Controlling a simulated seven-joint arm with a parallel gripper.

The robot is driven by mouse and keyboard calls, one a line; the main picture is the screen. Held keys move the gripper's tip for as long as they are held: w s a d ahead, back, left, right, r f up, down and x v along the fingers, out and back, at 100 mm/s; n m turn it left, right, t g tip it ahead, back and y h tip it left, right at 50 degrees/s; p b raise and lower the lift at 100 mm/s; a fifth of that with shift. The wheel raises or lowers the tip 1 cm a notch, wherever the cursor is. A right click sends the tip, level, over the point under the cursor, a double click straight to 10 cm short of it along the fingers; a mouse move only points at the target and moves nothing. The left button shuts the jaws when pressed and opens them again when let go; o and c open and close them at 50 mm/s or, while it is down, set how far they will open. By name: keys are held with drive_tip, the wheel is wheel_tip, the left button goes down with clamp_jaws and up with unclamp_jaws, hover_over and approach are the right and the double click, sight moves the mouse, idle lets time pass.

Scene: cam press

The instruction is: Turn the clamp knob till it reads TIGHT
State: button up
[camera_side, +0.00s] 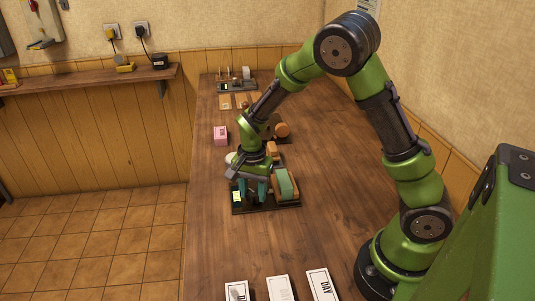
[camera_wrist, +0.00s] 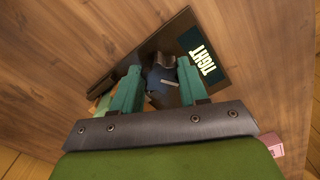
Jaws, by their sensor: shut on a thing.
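The press (camera_side: 262,209) stands on the wooden table on a dark base, with a green rounded part on its right in the side view. My gripper (camera_side: 250,190) is down over the press. In the wrist view my gripper (camera_wrist: 157,84) has its two teal fingers on either side of the dark clamp knob (camera_wrist: 163,80), shut on it. The knob has a pale line across its top. The small display (camera_wrist: 202,56) beside it reads TIGHT. The display (camera_side: 237,196) is lit in the side view, too small to read there. My wrist hides the knob in the side view.
A pink box (camera_side: 220,135) stands behind the press, near the table's left edge. More devices (camera_side: 237,79) stand at the far end. White cards (camera_side: 278,288) lie at the near end. The table (camera_side: 320,190) right of the press is clear.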

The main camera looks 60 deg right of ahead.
sight(253, 193)
drive_tip(key=o, duration=1.1)
drive_tip(key=shift+c, duration=0.2)
wheel_tip(253, 193, up, 17)
drive_tip(key=s+a+r+n+t+y, duration=0.1)
drive_tip(key=s+a+r+n+t, duration=0.1)
drive_tip(key=s+n, duration=0.3)
drive_tip(key=s+a+r+n+t+y, duration=0.1)
drive_tip(key=s+n+t, duration=0.4)
drive_tip(key=s, duration=0.5)
wheel_tip(253, 193, up, 2)
drive_tip(key=shift+a+r+n, duration=0.1)
drive_tip(key=shift+a+n, duration=0.2)
drive_tip(key=shift+a, duration=0.35)
